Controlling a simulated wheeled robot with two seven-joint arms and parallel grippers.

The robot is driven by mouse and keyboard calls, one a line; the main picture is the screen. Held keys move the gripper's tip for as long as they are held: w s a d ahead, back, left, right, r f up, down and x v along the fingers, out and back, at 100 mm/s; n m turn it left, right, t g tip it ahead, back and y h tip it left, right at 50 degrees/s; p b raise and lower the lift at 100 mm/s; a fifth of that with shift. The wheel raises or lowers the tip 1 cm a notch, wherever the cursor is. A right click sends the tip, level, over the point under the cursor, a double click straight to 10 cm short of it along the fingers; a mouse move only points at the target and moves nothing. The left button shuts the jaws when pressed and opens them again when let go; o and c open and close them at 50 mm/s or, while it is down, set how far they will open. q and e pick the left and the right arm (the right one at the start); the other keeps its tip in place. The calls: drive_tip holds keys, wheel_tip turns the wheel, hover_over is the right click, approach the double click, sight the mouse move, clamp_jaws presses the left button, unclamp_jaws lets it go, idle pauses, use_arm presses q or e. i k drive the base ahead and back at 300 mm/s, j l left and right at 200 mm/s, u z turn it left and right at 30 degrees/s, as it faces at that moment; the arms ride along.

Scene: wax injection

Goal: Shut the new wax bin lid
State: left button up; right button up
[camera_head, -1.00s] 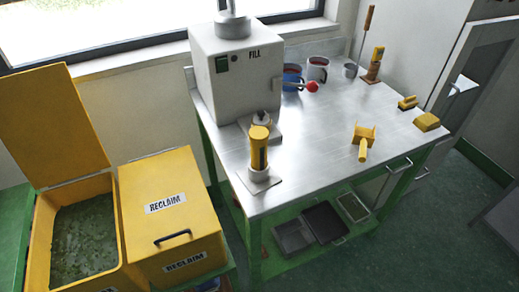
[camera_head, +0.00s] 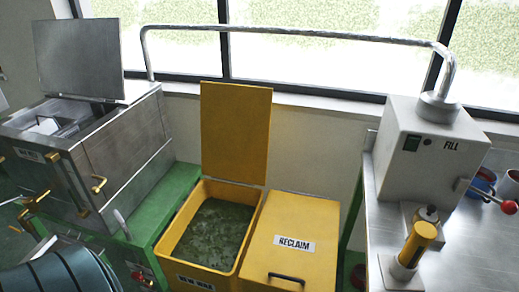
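The new wax bin (camera_head: 192,268) is the yellow bin at the lower centre, labelled NEW WAX on its front. Its yellow lid (camera_head: 235,133) stands open, upright at the back edge of the bin. Green-grey wax pieces (camera_head: 207,236) show inside. Neither of my grippers is in view.
The shut yellow RECLAIM bin (camera_head: 303,225) with a dark handle stands directly to the right. A metal tank (camera_head: 100,160) with a raised lid is at left. The FILL machine (camera_head: 425,150) and a yellow-handled tool (camera_head: 417,245) are on the metal bench at right. A dark teal rounded object (camera_head: 62,272) is at lower left.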

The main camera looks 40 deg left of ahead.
sight(236, 119)
drive_tip(key=i+l, duration=0.1)
drive_tip(key=l, duration=0.2)
drive_tip(key=i+l, duration=0.15)
drive_tip(key=l, duration=0.2)
drive_tip(key=u, duration=1.9)
